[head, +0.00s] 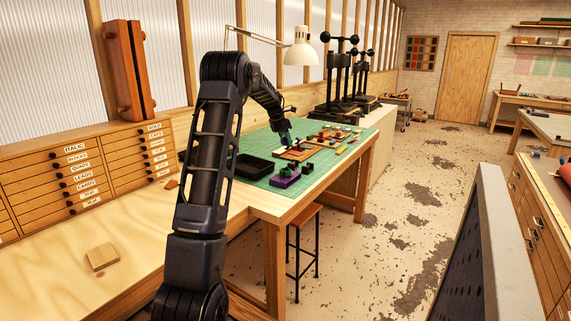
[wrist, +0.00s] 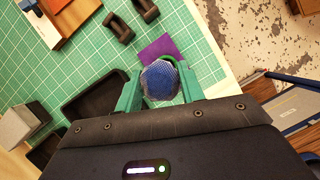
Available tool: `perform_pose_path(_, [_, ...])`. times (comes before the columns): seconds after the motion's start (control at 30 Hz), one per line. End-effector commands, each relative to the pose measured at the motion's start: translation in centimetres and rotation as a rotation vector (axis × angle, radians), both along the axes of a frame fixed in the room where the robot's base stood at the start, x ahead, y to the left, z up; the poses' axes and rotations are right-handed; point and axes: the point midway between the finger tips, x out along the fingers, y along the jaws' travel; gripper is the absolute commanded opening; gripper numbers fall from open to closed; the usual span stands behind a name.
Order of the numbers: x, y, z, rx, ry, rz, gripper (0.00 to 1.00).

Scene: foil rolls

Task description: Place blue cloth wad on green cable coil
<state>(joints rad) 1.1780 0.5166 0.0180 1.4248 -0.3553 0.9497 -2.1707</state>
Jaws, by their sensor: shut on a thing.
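My gripper (wrist: 160,88) has green fingers, and they are shut on the blue cloth wad (wrist: 160,80), a rounded, dark blue textured lump. In the head view my gripper (head: 285,138) is small, over the green mat on the bench; the wad cannot be made out there. In the wrist view a flat purple piece (wrist: 158,46) shows just beyond the wad, which partly covers it.
The green cutting mat (wrist: 85,55) holds a black tray (head: 258,167), two dark spool-like pieces (wrist: 118,27) and several small wooden items. A grey block (wrist: 20,124) lies left in the wrist view. A white lamp (head: 300,50) and black presses (head: 340,75) stand behind the mat.

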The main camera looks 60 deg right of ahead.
Motion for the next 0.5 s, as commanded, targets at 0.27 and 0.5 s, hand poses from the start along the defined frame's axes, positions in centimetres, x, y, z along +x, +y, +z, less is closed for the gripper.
perform_pose_path(0.27, [0.0, 0.0, -5.8, 0.002, 0.001, -0.001, 0.17])
perform_pose_path(0.5, [0.0, 0.0, -7.9, 0.000, 0.001, 0.000, 0.17])
